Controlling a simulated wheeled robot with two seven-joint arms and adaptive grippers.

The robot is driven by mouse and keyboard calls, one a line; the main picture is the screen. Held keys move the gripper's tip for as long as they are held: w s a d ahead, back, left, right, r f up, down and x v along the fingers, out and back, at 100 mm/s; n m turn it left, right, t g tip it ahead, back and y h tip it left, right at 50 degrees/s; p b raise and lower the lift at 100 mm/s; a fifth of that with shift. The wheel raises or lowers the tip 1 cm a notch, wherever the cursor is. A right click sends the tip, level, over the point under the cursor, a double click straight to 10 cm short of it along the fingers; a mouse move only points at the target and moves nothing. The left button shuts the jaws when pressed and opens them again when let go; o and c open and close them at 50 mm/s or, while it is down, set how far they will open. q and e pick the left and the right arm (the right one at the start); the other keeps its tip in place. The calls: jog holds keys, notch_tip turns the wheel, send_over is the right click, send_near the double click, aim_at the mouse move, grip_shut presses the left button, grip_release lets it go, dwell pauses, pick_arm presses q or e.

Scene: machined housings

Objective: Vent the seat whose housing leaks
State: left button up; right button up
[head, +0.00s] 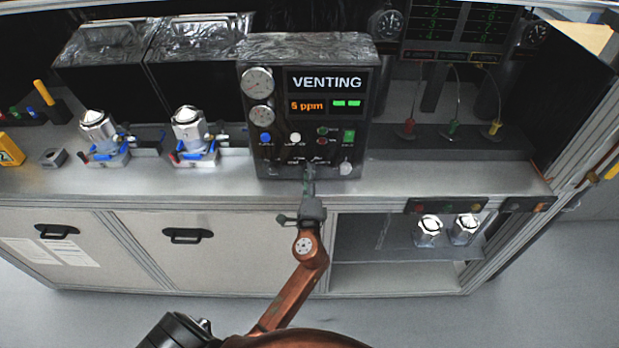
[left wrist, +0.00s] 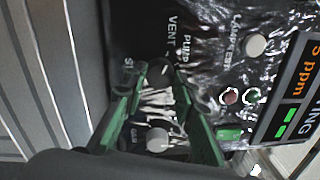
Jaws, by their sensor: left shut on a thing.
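The black console (head: 305,110) stands on the bench; its display (head: 325,92) reads VENTING, with an orange ppm figure, 5 ppm in the left wrist view, and two green bars. My left gripper (head: 310,178) is at the panel's lower edge. Two silver hexagonal housings sit in blue-clamped seats left of the console, a left housing (head: 98,130) and a right housing (head: 188,128). My right gripper is not in view.
Two more silver housings, one (head: 429,229) beside another (head: 465,228), stand on the shelf under the bench at right. The bench (head: 430,175) right of the console is clear. Grey cabinet doors (head: 190,265) lie below.

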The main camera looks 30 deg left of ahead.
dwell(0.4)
pick_arm(q)
jog(key=o, duration=1.2)
jog(key=shift+c, duration=0.2)
jog(key=v, duration=1.2)
